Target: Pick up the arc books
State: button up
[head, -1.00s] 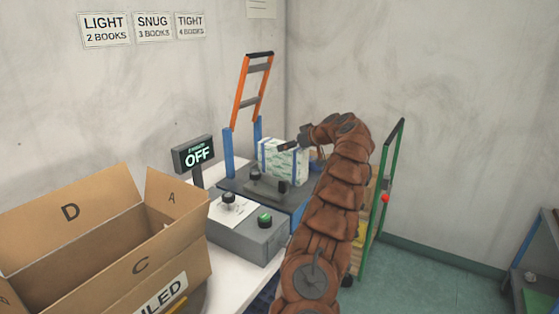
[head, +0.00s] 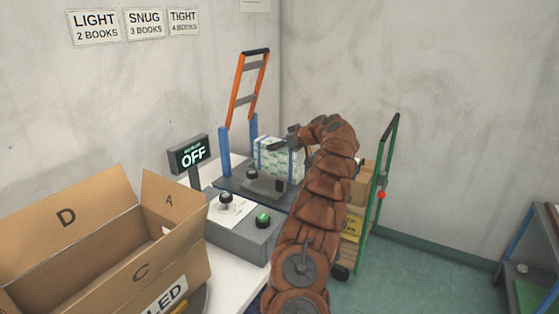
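A white and pale green block with blue bands, which seems to be the arc books (head: 280,160), sits on the dark platform (head: 228,184) of the machine at the back corner. My gripper (head: 280,145) is at the block's top right side, with a dark finger over its upper edge. The arm hides the rest of the gripper and part of the block's right side. I cannot tell whether the fingers are closed on the block or whether it touches the platform.
An orange frame (head: 247,90) on blue posts rises behind the platform. A display reading OFF (head: 190,154) and a control box with a green button (head: 263,217) stand nearby. An open cardboard box (head: 65,217) fills the left front. A green cart (head: 373,210) with boxes stands right of my arm.

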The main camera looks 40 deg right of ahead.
jog(key=shift+r, duration=0.1)
jog(key=c, duration=0.9)
jog(key=shift+c, duration=0.2)
